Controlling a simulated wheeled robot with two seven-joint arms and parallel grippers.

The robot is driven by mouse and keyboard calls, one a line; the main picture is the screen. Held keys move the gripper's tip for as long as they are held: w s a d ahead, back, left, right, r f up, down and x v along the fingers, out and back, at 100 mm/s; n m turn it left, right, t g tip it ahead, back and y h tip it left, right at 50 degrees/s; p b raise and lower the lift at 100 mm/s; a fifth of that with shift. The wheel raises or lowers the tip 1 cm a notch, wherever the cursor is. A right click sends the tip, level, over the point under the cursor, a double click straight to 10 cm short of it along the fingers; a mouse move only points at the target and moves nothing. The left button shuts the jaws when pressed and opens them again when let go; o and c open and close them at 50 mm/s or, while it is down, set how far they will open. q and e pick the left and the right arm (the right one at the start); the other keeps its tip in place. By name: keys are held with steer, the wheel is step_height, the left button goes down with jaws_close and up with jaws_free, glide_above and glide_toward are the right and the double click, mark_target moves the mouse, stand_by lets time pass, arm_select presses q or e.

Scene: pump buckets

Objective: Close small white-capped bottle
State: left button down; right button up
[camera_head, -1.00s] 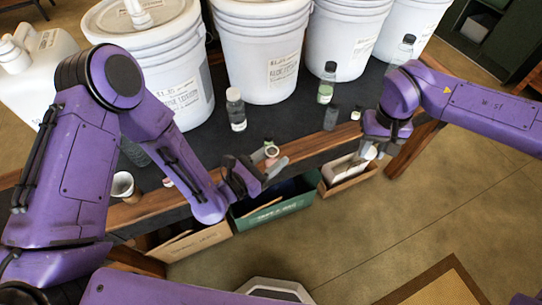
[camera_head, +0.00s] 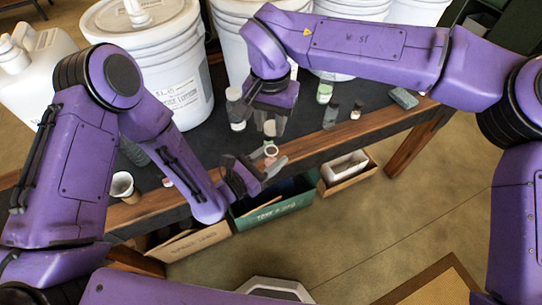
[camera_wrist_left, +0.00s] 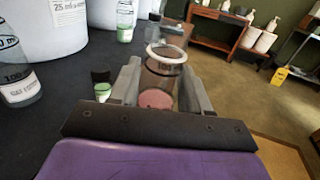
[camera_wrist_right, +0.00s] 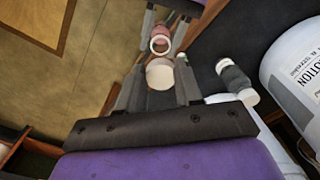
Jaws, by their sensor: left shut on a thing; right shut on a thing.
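My left gripper (camera_head: 262,175) is shut on a small clear bottle (camera_wrist_left: 162,78). The bottle is uncapped, with a white ring at its open mouth and pink at its bottom; its mouth also shows in the head view (camera_head: 271,151). My right gripper (camera_head: 270,122) is shut on a round white cap (camera_wrist_right: 160,73), which also shows in the head view (camera_head: 270,128). The cap is close to the bottle's mouth but apart from it; in the right wrist view the open ring (camera_wrist_right: 160,44) shows just beyond the cap.
White buckets (camera_head: 170,70) line the back of the dark table (camera_head: 215,150). A white-capped bottle (camera_head: 236,108) stands close left of my right gripper. Other small bottles and a grey block (camera_head: 404,98) are to the right. Open boxes (camera_head: 275,207) sit below the table's front edge.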

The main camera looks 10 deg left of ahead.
mark_target(271, 159)
steer(key=shift+f, duration=0.1)
steer(key=shift+f, duration=1.95)
steer(key=shift+s+r, duration=0.1)
steer(key=shift+f, duration=0.95)
steer(key=shift+f, duration=0.55)
